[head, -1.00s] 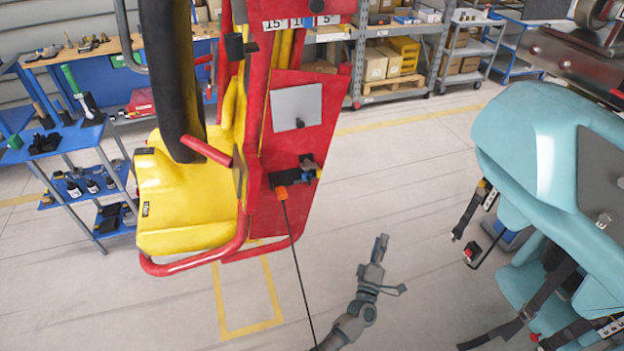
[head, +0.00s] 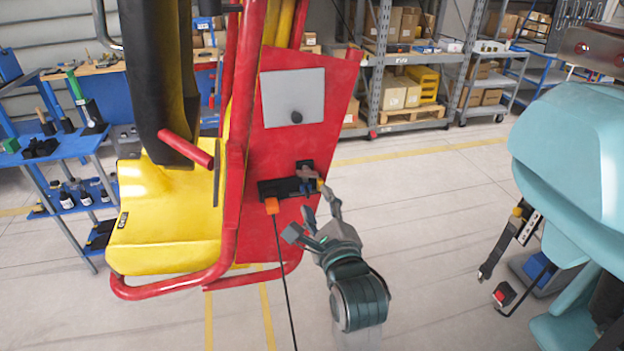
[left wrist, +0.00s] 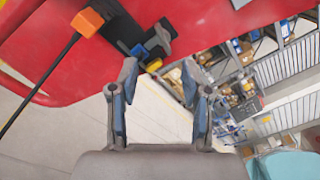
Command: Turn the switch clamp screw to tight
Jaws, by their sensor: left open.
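The switch assembly (head: 285,187) is a dark bracket on the red side panel of the yellow seat car. At its right end sit a grey-brown clamp piece (head: 308,172), a blue part and a small yellow piece (head: 320,185). The clamp piece also shows in the left wrist view (left wrist: 158,40), with the yellow piece (left wrist: 153,65) below it. I cannot tell which part is the screw. My left gripper (head: 318,218) is open and empty, just below and right of the switch. In the left wrist view its fingertips (left wrist: 159,76) are apart, below the clamp. My right gripper is not in view.
An orange plug (head: 272,205) with a black cable hangs left of the switch. A grey plate (head: 293,96) is above it. Red tube rails (head: 180,288) edge the car. A teal seat (head: 575,150) with straps stands right. The floor between is clear.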

